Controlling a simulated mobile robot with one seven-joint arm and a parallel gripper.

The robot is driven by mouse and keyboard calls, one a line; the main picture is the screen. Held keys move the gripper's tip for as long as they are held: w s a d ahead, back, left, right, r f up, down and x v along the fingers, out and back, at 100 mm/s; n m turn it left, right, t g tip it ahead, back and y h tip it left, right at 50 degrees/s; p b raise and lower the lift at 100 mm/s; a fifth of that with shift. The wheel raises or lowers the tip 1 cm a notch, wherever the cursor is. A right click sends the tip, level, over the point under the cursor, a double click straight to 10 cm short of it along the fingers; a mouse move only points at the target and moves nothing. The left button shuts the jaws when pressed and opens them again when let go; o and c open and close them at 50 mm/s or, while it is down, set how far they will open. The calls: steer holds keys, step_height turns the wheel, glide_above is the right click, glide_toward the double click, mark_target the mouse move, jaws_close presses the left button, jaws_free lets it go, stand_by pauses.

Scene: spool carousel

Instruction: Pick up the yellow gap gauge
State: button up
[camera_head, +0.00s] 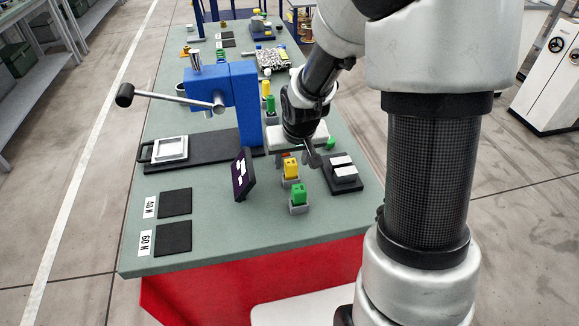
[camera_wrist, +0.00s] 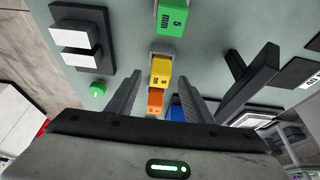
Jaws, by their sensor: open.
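The yellow gap gauge (camera_head: 291,168) stands upright in a small grey holder on the green bench top, behind a green gauge (camera_head: 299,194). In the wrist view the yellow gauge (camera_wrist: 161,72) appears between the tips of my two fingers, with the green gauge marked 5 mm (camera_wrist: 173,18) above it in the picture. My gripper (camera_wrist: 160,74) is open and empty. In the head view my gripper (camera_head: 312,157) is just right of the yellow gauge; its fingers are partly hidden. I cannot tell the remaining height between fingertips and gauge.
A black display (camera_head: 243,174) stands left of the row. A black base with pale blocks (camera_head: 343,173) sits on the right. A blue lever press (camera_head: 230,95) stands behind.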

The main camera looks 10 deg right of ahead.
steer(key=x, duration=0.2)
steer(key=shift+w+f, duration=0.15)
steer(key=shift+f, duration=0.05)
steer(key=c, duration=1)
steer(key=shift+r, duration=0.1)
